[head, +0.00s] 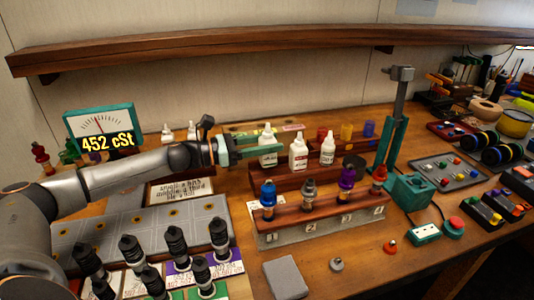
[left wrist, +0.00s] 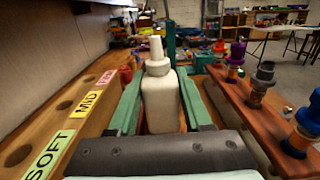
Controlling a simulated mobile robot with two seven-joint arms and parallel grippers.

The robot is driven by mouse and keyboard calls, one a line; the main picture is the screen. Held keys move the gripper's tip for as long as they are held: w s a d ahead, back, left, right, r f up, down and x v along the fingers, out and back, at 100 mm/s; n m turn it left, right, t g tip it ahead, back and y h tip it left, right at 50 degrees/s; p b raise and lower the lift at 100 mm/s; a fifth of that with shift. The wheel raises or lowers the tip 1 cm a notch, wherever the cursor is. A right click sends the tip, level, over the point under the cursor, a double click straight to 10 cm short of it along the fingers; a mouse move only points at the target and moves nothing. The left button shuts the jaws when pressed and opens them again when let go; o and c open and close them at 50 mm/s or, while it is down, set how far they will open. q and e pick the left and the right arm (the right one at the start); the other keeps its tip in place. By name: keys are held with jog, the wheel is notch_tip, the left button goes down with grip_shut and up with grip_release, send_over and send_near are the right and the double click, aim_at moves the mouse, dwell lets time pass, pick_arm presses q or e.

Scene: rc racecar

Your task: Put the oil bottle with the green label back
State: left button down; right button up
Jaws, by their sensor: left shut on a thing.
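My left gripper (head: 262,147) reaches in from the left and is shut on a white oil bottle (head: 267,152). In the left wrist view this bottle (left wrist: 160,95) stands upright between the two green fingers. Its label is too small and partly covered to read. It is at the left end of a row with two other white bottles, one in the middle (head: 298,152) and one at the right (head: 328,148), by a wooden rack (head: 283,182). I cannot tell whether the held bottle touches the rack. My right gripper is not in view.
A front rack (head: 320,225) holds several colored shock parts close to the held bottle. A strip marked SOFT and MID (left wrist: 85,105) with holes lies on the other side. A teal press (head: 392,140) stands to the right. A display (head: 100,130) reads 452 cSt.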

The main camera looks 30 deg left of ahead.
pick_arm(q)
jog(key=shift+w+a+f, duration=0.15)
jog(key=shift+a+f, duration=0.05)
jog(key=shift+f, duration=1.65)
jog(key=shift+f, duration=0.2)
jog(key=c, duration=0.7)
grip_release()
jog(key=shift+r, duration=0.1)
jog(key=o, duration=0.4)
jog(key=shift+c, duration=0.2)
